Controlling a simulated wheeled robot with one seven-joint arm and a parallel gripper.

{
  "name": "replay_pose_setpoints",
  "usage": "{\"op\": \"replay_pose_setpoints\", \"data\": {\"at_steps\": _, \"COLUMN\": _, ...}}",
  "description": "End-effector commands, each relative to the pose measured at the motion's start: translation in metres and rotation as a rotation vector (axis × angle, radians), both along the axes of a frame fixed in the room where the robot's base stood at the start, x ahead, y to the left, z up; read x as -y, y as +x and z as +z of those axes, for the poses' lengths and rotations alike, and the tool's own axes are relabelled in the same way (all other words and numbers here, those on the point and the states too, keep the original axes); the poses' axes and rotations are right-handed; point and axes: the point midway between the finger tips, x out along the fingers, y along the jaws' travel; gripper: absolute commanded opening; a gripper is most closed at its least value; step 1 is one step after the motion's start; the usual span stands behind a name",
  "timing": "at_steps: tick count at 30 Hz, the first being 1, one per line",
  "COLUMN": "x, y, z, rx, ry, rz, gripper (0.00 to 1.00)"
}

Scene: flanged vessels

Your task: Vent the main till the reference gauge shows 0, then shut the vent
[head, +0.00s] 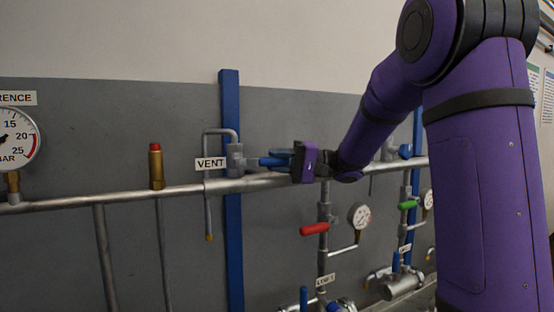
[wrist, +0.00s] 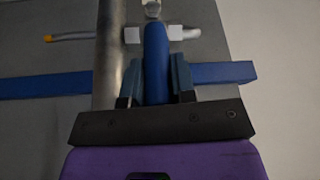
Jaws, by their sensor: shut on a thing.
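The vent valve (head: 235,160) sits on the main pipe (head: 120,194), beside a white VENT label (head: 210,164). Its blue handle (head: 266,162) points right in the head view. My gripper (head: 284,160) is shut on this handle; in the wrist view the blue handle (wrist: 157,62) lies between the two fingers. A bent vent tube (head: 208,205) hangs down from the valve, with a yellowish tip.
A brass fitting with a red top (head: 156,166) stands on the main pipe. Below right are a red handle (head: 314,229), a green handle (head: 407,205) and small gauges (head: 359,215). A blue post (head: 232,250) runs behind the vent. My arm covers the right side.

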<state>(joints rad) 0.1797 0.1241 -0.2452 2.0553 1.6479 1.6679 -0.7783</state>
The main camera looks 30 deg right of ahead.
Motion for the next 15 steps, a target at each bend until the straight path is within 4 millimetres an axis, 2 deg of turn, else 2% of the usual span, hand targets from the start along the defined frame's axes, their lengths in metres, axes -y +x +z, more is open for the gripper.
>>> {"op": "replay_pose_setpoints", "data": {"at_steps": 10, "x": -0.0005, "y": -0.0004, "z": -0.0021, "rx": -0.006, "ry": 0.002, "rz": 0.002, "gripper": 0.0}}
{"op": "replay_pose_setpoints", "data": {"at_steps": 11, "x": -0.0006, "y": -0.0003, "z": -0.0022, "rx": -0.006, "ry": 0.002, "rz": 0.002, "gripper": 0.32}}
{"op": "replay_pose_setpoints", "data": {"at_steps": 13, "x": -0.0006, "y": -0.0003, "z": -0.0021, "rx": -0.006, "ry": 0.002, "rz": 0.002, "gripper": 0.48}}
{"op": "replay_pose_setpoints", "data": {"at_steps": 15, "x": -0.0005, "y": -0.0002, "z": -0.0017, "rx": -0.005, "ry": 0.002, "rz": 0.001, "gripper": 0.5}}
